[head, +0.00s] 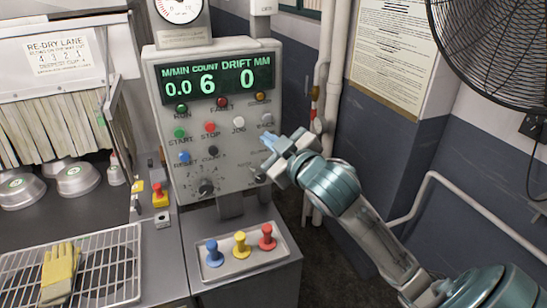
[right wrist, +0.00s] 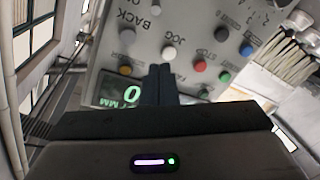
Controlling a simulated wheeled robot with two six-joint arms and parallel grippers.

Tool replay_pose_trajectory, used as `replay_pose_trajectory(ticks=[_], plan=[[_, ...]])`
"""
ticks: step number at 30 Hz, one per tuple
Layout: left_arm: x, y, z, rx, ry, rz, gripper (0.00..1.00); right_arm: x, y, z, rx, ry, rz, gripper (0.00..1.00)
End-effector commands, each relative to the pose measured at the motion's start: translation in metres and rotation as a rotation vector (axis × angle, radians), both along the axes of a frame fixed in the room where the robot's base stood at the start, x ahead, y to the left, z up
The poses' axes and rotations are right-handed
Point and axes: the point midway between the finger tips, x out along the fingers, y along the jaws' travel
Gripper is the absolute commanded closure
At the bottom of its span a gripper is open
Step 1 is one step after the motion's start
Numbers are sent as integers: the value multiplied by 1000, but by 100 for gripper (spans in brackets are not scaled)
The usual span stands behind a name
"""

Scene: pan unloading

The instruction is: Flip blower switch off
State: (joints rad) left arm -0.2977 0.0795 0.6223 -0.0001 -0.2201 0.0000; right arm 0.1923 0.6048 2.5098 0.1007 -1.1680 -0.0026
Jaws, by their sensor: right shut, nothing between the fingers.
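The grey control panel (head: 222,155) stands in the middle of the head view. A small switch (head: 259,176) sits at its lower right, beside my right gripper; its label is too small to read, so I cannot tell if it is the blower switch or which way it is set. My right gripper (head: 268,143) is shut and empty, its bluish fingertips at the panel's right side, below the grey BACK button (head: 267,119). In the right wrist view the closed fingers (right wrist: 160,84) point at the panel near the white JOG button (right wrist: 169,52); contact is unclear. My left gripper is out of view.
The display (head: 219,80) reads 0.0, 6 and 0. A tray (head: 220,272) with blue, yellow and red pegs stands below the panel. A wire rack (head: 108,268) with a yellow glove lies at the left. White pipes (head: 335,70) and a black fan (head: 490,45) are at the right.

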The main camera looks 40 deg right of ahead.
Motion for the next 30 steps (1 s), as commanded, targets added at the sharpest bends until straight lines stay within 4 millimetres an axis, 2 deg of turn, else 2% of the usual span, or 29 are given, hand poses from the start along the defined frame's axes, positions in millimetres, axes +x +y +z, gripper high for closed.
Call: replay_pose_trajectory(ticks=[1,4,6,11,12,18,30], plan=[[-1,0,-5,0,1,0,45,8,0,-2,5,-2,-1,100],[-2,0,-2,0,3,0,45,30,-1,0,7,-1,1,100],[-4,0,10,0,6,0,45,46,-2,3,8,3,0,100],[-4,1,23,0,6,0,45,79,-4,-1,3,4,-1,100],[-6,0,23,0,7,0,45,73,-8,-9,-5,6,-2,100],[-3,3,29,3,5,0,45,63,-18,-26,-5,5,0,100],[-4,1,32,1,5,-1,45,59,-23,-35,-1,1,1,100]])
